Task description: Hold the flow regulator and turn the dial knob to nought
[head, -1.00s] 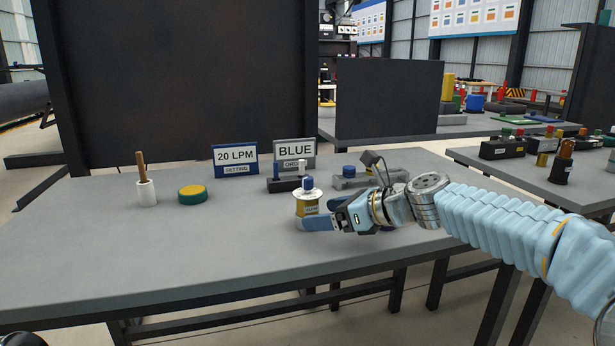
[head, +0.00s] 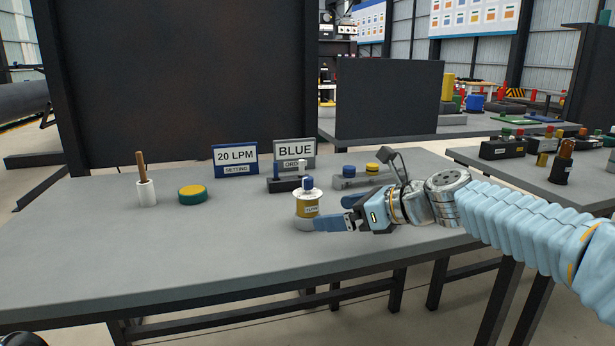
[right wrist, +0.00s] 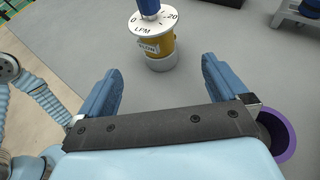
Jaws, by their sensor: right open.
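The flow regulator (head: 306,208) stands upright on the grey table, with a yellow body, a pale base and a white dial disc. Its blue dial knob (head: 308,183) is on top. In the right wrist view the regulator (right wrist: 155,48) is ahead of my fingers; its dial shows 0 at the left, 20 at the right and LPM below. The knob (right wrist: 149,8) is cut by the top edge, and I cannot tell its setting. My right gripper (head: 335,213) is open and empty, just right of the regulator; its fingers (right wrist: 160,80) are apart from it. My left gripper is not in view.
Behind stand a "20 LPM" setting sign (head: 236,158) and a "BLUE" order sign (head: 295,151). Dark and grey blocks with knobs (head: 350,182) stand behind my right gripper. A green-yellow disc (head: 192,194) and a white holder (head: 146,193) are left. The front left table is clear.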

